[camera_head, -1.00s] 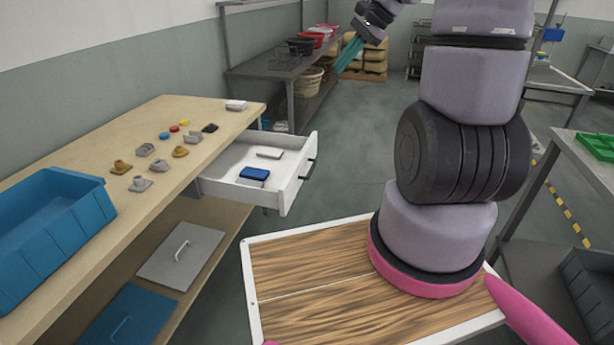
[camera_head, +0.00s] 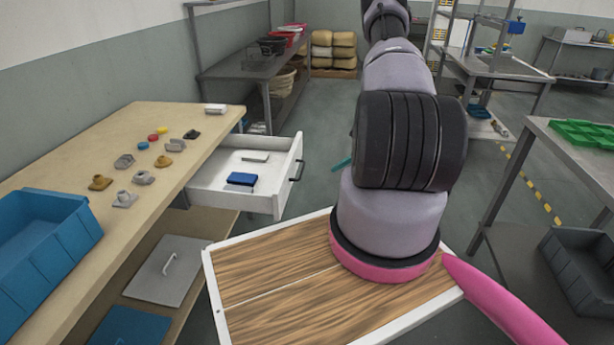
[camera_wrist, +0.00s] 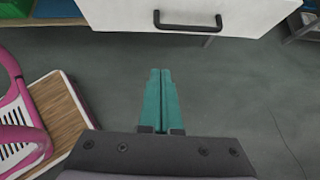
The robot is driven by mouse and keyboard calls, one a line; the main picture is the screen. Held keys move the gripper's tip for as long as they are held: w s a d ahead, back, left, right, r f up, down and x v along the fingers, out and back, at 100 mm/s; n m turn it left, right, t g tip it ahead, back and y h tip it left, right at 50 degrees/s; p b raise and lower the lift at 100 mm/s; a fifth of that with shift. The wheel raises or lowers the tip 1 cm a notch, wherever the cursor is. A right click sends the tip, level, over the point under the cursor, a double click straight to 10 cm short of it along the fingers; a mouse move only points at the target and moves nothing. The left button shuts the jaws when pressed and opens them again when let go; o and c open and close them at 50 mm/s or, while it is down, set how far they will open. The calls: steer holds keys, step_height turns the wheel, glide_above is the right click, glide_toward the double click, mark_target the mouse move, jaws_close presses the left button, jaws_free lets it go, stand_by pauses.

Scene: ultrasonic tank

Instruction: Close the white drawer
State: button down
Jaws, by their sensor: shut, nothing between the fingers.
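The white drawer (camera_head: 232,197) stands open, pulled out from under the wooden table toward the right. A blue box (camera_head: 241,180) and a pale flat item (camera_head: 255,157) lie inside it. Its front panel with a dark handle (camera_wrist: 188,24) shows at the top of the wrist view. My gripper (camera_wrist: 160,72) has teal fingers, closed together and empty. The fingers point toward the drawer front but are apart from it, with floor visible between. In the head view a teal fingertip (camera_head: 342,163) shows right of the drawer; my arm hides the rest.
The wooden table (camera_head: 75,165) carries a blue bin (camera_head: 40,245) and several small parts. A shelf rack (camera_head: 250,70) stands behind. A metal table (camera_head: 570,150) with green trays is at the right. Open floor lies between drawer and right table.

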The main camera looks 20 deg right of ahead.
steer(key=w+a+r+x, duration=0.1)
steer(key=r+x, duration=0.1)
steer(key=x, duration=1)
steer(key=shift+w+a+f, duration=0.2)
steer(key=shift+w+a, duration=0.1)
steer(key=shift+a, duration=0.15)
steer(key=w+a, duration=0.6)
steer(key=a, duration=0.3)
steer(key=w+a, duration=0.6)
steer(key=a, duration=0.4)
steer(key=w+a, duration=0.7)
steer(key=a, duration=0.2)
steer(key=shift+a, duration=0.15)
steer(key=shift+w+a, duration=0.2)
steer(key=shift+a, duration=0.1)
steer(key=shift+a+r, duration=0.1)
steer(key=shift+a, duration=0.05)
